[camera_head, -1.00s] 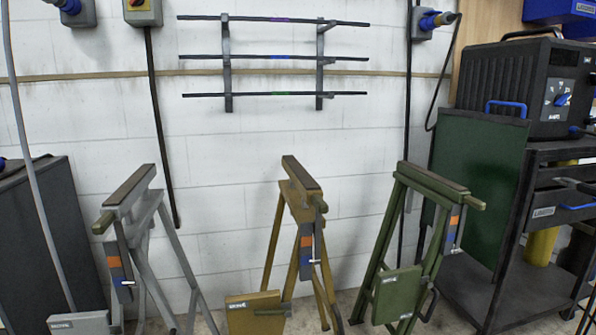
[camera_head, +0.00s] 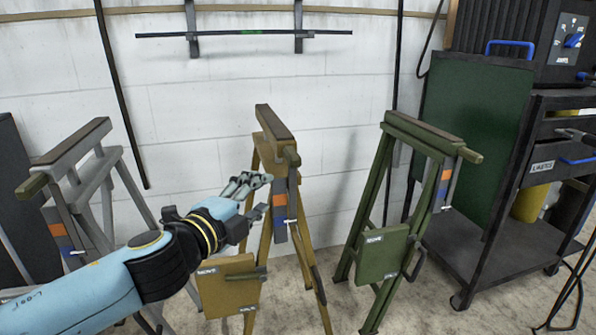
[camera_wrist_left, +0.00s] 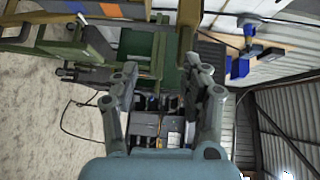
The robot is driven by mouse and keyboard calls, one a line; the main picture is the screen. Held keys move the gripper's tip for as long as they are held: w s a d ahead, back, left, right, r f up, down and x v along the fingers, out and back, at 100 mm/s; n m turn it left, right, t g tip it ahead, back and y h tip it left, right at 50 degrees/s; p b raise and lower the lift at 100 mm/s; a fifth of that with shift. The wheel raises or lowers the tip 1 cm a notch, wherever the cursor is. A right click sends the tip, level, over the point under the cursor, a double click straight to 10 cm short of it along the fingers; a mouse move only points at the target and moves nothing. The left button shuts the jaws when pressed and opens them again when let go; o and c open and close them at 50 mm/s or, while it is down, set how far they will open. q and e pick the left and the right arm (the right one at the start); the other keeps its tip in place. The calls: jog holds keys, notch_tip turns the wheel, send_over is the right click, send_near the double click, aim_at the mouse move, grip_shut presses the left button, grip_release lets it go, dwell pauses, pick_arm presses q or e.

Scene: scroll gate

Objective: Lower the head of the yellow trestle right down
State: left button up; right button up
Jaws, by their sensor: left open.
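The yellow trestle (camera_head: 262,170) stands in the middle of the head view, between a grey and a green one. Its head (camera_head: 274,124) is a brown-topped bar, raised above the splayed legs on a post with an orange and blue scale (camera_head: 280,206). A rounded stub (camera_head: 292,157) sticks out at the head's near end. My left gripper (camera_head: 258,196) is open, just left of the scale; I cannot tell whether it touches the post. In the left wrist view, nothing is seen held between the spread fingers (camera_wrist_left: 168,88). My right gripper is not in view.
The grey trestle (camera_head: 82,160) stands left, partly behind my left arm. The green trestle (camera_head: 375,200) stands right, beside a dark cart (camera_head: 490,250) and a green panel (camera_head: 470,130). A yellow plate (camera_head: 228,285) sits low on the yellow trestle. A wall rack (camera_head: 245,33) hangs behind.

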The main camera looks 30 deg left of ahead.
aim_at(288, 159)
pick_arm(q)
jog(key=shift+m+t, duration=0.5)
jog(key=w+r, duration=0.1)
jog(key=w, duration=0.1)
jog(key=w+r+p, duration=0.1)
jog(key=w, duration=0.1)
jog(key=w+r, duration=0.2)
jog(key=shift+w+d+p, duration=0.15)
jog(key=shift+w+p, duration=0.1)
jog(key=shift+p, duration=0.15)
jog(key=w, duration=0.4)
jog(key=shift+a+f+p, duration=0.2)
jog(key=shift+p, duration=0.2)
jog(key=shift+w, duration=0.25)
jog(key=shift+w+f, duration=0.1)
jog(key=shift+w, duration=0.05)
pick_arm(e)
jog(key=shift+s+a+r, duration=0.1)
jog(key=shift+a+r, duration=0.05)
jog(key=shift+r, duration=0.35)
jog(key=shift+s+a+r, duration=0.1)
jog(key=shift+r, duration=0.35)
pick_arm(q)
grip_shut()
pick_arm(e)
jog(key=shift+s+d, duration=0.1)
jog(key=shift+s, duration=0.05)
